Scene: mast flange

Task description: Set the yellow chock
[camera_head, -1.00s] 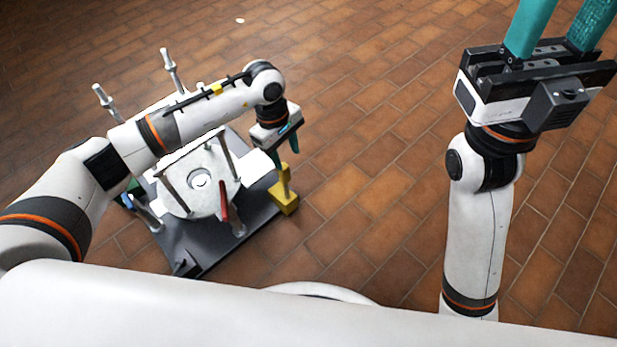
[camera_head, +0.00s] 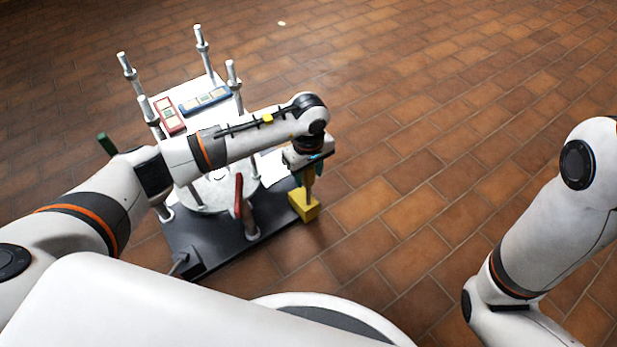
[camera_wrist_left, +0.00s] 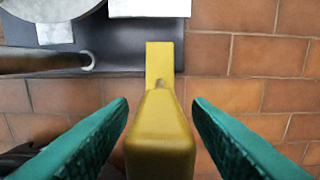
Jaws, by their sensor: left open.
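The yellow chock (camera_head: 303,206) stands at the right edge of the dark base plate (camera_head: 205,243) in the head view. In the left wrist view the chock (camera_wrist_left: 160,137) lies between the two teal fingers, with a gap on each side. Its narrow far part reaches onto the edge of the dark plate. My left gripper (camera_head: 308,172) is open, pointing down at the chock's upper part; it also shows in the left wrist view (camera_wrist_left: 160,108). My right gripper is outside the head view; only part of that arm shows at the right.
The base plate carries a round grey flange (camera_head: 218,192) and several upright metal posts. A red handle (camera_head: 239,195) stands near the flange. Red (camera_head: 169,115) and blue (camera_head: 206,101) pieces lie on a white surface behind. The tiled floor right of the plate is clear.

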